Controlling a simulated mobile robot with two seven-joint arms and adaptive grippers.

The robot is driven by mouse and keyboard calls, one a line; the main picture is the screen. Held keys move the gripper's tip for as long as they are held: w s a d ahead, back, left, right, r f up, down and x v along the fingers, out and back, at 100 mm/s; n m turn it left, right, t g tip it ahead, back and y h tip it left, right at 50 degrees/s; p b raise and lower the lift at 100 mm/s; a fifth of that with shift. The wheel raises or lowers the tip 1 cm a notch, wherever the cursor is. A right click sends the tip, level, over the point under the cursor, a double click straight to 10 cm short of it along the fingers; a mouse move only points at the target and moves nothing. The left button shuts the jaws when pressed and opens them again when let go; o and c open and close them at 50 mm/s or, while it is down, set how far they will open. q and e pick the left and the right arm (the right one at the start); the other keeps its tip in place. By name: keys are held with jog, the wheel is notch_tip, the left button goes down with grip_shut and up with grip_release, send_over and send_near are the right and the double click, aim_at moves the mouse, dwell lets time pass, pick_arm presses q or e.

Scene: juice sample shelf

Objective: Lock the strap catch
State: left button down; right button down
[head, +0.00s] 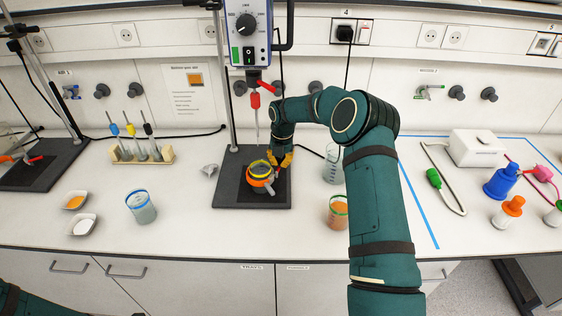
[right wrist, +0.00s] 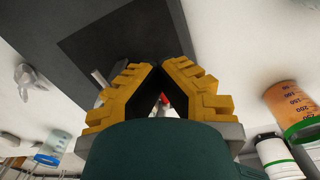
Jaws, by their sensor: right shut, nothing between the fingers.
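A small vessel (head: 261,169) with a yellow rim stands on the dark stand base (head: 226,196) under the stirrer. An orange strap (head: 259,183) goes around it; its catch is too small to make out. My right gripper (head: 281,158), with yellow fingers, is at the vessel's right rear side, close to the rim; I cannot tell whether it touches. In the right wrist view the fingers (right wrist: 160,70) are shut with nothing held, and a small red part shows behind them. My left gripper is out of view.
The stirrer (head: 248,32) with red clamp parts hangs above the vessel. Beakers (head: 333,162) and (head: 338,211) stand right of the base, near my right arm.

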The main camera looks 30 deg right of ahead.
jog(key=shift+s+a+f, duration=0.1)
jog(key=shift+s+f, duration=0.1)
jog(key=shift+f, duration=0.2)
jog(key=c, duration=1)
grip_release()
jog(key=shift+w+r, duration=0.1)
jog(key=shift+w, duration=0.05)
jog(key=shift+c, duration=0.2)
jog(key=shift+r, duration=0.2)
jog(key=shift+w+r, duration=0.1)
jog(key=shift+r, duration=0.35)
notch_tip(320, 180, up, 11)
jog(key=shift+s+d, duration=0.25)
